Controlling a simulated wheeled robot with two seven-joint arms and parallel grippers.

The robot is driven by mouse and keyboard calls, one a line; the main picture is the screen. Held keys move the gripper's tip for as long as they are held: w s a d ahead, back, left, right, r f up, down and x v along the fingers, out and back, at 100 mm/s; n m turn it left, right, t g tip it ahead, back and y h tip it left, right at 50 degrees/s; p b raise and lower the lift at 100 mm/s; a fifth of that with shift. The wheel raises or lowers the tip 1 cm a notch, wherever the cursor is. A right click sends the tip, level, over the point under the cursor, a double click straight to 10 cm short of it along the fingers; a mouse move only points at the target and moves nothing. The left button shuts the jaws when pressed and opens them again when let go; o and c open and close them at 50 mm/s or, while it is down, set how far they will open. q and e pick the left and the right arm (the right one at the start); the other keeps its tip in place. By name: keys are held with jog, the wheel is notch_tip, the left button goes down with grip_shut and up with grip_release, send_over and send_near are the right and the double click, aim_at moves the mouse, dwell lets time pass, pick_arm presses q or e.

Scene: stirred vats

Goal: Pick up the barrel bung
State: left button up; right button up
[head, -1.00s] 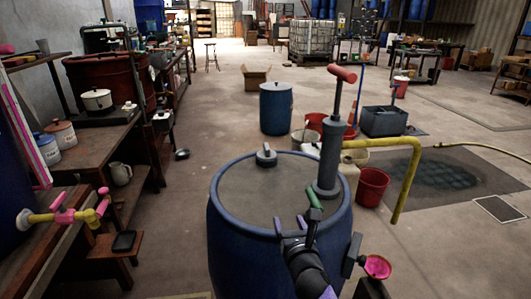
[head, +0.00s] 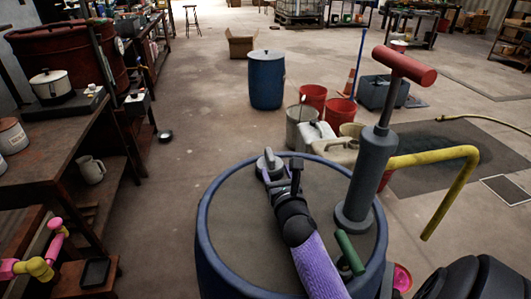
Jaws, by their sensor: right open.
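The grey barrel bung (head: 267,158) with its raised grip stands on the lid of a blue barrel (head: 204,240), near the lid's far edge. My right gripper (head: 278,170) is at the bung, its open jaws beside or around the grip. Its dark wrist and purple sleeve reach across the lid from the bottom. Part of the bung is hidden by the gripper, and I cannot tell whether they touch. My left gripper is not in view.
A grey hand pump (head: 370,165) with a red handle and yellow spout rises from the lid on the right. A green handle (head: 349,252) is near my forearm. Buckets (head: 312,97) and another blue barrel (head: 266,80) stand behind. A workbench (head: 60,140) is on the left.

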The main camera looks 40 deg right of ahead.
aim_at(270, 153)
jog(key=b+x, duration=0.1)
jog(key=x, duration=0.1)
jog(key=b+x, duration=0.1)
jog(key=x, duration=0.2)
jog(key=b+x, duration=0.1)
jog(key=x, duration=0.2)
jog(key=shift+w+d+f+b, duration=0.15)
jog(key=shift+d+f+b, duration=0.05)
jog(key=shift+f+b, duration=0.2)
jog(key=shift+r, duration=0.15)
jog(key=shift+c, duration=0.6)
jog(key=c, duration=0.7)
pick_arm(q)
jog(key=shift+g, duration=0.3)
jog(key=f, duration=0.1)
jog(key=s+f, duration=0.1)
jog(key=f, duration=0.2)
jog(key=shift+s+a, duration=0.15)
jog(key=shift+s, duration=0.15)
pick_arm(e)
grip_shut()
